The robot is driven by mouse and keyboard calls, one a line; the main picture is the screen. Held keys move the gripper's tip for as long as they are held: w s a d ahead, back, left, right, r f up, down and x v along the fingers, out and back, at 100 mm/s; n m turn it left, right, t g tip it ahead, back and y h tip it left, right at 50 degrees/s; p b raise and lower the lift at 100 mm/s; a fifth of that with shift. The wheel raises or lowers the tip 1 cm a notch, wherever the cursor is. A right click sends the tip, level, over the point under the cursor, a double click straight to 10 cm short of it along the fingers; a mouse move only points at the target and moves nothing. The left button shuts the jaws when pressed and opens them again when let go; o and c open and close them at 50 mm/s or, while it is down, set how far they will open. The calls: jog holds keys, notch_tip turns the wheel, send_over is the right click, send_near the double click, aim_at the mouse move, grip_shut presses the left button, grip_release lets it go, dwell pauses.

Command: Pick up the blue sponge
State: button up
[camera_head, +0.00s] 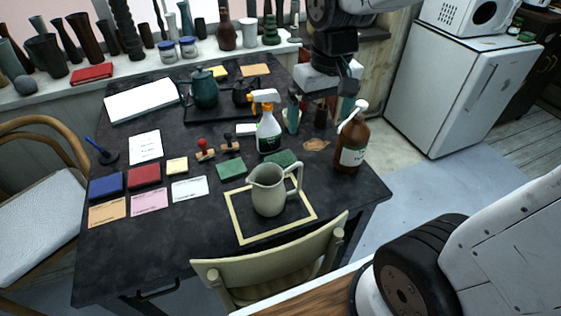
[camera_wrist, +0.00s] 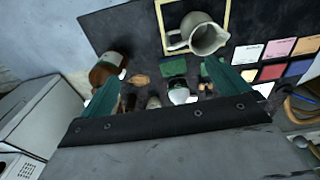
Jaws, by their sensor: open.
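A blue rectangular block (camera_head: 106,186), which I take to be the blue sponge, lies flat at the left of the dark table, beside a red block (camera_head: 144,175). In the wrist view the blue block (camera_wrist: 298,68) is near the right edge. My gripper (camera_head: 318,122) is over the table's right side, well apart from the blue block. In the wrist view its two teal fingers are spread, with nothing held between them (camera_wrist: 162,75).
Near my gripper stand a brown bottle (camera_head: 353,145) and a spray bottle (camera_head: 268,135). A grey pitcher (camera_head: 268,195) stands in a yellow frame. Coloured cards lie around the blue block. Chairs flank the table.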

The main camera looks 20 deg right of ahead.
jog(key=w+f, duration=0.6)
jog(key=w, duration=0.1)
send_over(281, 160)
jog(key=shift+g, duration=0.4)
jog(key=f, duration=1.2)
jog(key=shift+s+a+f, duration=0.1)
jog(key=shift+s+f, duration=0.1)
jog(key=shift+f, duration=0.05)
jog(key=f, duration=0.8)
jog(key=shift+w, duration=0.25)
jog(key=shift+c, duration=0.3)
jog(key=c, duration=0.7)
